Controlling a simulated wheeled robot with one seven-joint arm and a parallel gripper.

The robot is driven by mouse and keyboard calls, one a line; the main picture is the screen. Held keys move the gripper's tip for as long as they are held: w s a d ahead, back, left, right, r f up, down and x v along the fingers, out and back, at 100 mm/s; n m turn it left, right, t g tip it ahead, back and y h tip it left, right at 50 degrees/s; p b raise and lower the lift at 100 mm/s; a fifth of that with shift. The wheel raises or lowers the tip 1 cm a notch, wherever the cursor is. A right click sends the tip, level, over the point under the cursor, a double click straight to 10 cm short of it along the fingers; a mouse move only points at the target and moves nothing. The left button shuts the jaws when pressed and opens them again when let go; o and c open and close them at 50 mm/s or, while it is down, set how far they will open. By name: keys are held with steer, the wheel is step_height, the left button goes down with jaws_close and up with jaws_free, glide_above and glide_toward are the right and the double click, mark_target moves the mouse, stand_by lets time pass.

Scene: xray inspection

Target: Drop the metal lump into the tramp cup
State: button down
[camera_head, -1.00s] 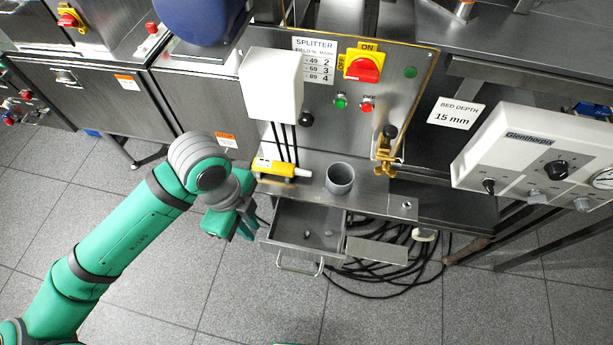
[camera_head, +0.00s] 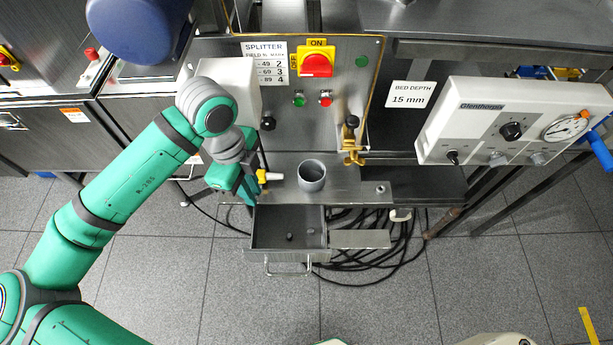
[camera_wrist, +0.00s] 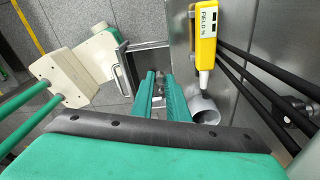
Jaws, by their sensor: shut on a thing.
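My gripper (camera_head: 246,192) is beside the left front of the steel bench shelf, its fingers pointing down. In the wrist view my gripper (camera_wrist: 160,82) is shut on a small grey metal lump (camera_wrist: 158,91), mostly hidden between the green fingers. A round grey open cup (camera_head: 312,178), which looks like the tramp cup, stands upright on the shelf, to the right of my gripper and apart from it. In the wrist view the cup (camera_wrist: 204,110) is just right of the fingers, partly covered by them.
An open drawer (camera_head: 263,242) below the shelf holds small dark lumps (camera_head: 290,237). A yellow field meter (camera_head: 270,177) lies between my gripper and the cup, with black cables behind it. A brass fitting (camera_head: 353,152) is right of the cup. A flat plate (camera_head: 360,239) sits beside the drawer.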

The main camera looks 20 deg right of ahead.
mark_target(318, 164)
steer(key=w+d+r+m, duration=0.2)
steer(key=d, duration=0.6)
steer(key=w+d+r+m, duration=0.1)
steer(key=w+d+r, duration=0.1)
steer(key=d, duration=0.7)
steer(key=shift+s+a+f, duration=0.1)
steer(key=shift+f, duration=1.3)
steer(key=shift+s+a+f, duration=0.1)
steer(key=shift+f, duration=1.3)
steer(key=c, duration=1.7)
jaws_free()
steer(key=shift+o, duration=0.3)
steer(key=shift+r, duration=0.1)
